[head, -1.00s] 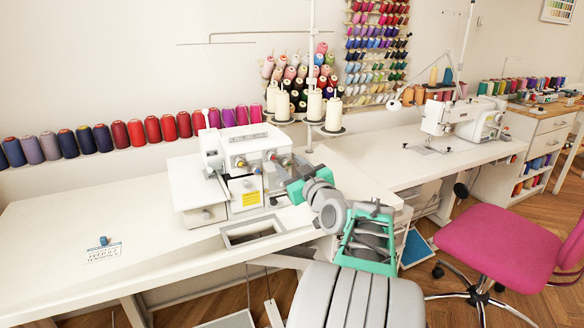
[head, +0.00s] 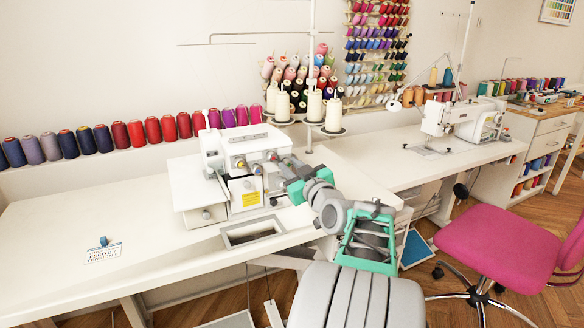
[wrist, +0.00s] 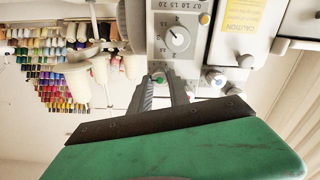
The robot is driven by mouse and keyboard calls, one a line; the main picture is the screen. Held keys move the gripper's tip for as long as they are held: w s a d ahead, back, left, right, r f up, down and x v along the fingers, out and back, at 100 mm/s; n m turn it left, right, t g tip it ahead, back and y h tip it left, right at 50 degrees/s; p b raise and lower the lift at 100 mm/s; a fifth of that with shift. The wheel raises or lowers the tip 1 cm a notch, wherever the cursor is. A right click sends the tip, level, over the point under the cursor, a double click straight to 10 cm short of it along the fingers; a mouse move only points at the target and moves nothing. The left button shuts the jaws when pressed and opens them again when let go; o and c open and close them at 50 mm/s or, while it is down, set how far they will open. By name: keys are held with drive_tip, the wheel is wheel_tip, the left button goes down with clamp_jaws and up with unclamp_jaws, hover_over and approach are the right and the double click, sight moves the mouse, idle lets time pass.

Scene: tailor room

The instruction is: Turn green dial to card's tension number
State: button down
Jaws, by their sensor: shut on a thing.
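The green dial (wrist: 159,79) shows between my fingertips in the wrist view, partly covered by them; its number marks cannot be read. My gripper (wrist: 164,82) is shut on it. In the head view my gripper (head: 285,170) is at the right front of the white sewing machine (head: 215,145), and the green dial cannot be made out there. The card (head: 103,254) lies flat on the table at the left. It has printed feed and tension lines, but the tension number is too small to read surely.
A small blue object (head: 103,241) sits at the card's top edge. In the wrist view, a grey pointer dial (wrist: 176,38) and a red-centred knob (wrist: 190,86) are close to my fingers. White thread cones (head: 314,105) stand behind the machine. The white table (head: 60,220) is mostly clear at left.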

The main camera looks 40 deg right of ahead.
drive_tip(key=shift+m, duration=0.3)
drive_tip(key=shift+m, duration=2.8)
drive_tip(key=c, duration=1.2)
unclamp_jaws()
drive_tip(key=shift+c, duration=0.2)
drive_tip(key=shift+s, duration=0.1)
drive_tip(key=v, duration=0.7)
drive_tip(key=shift+s+p, duration=0.3)
drive_tip(key=shift+s, duration=0.05)
drive_tip(key=shift+a, duration=0.1)
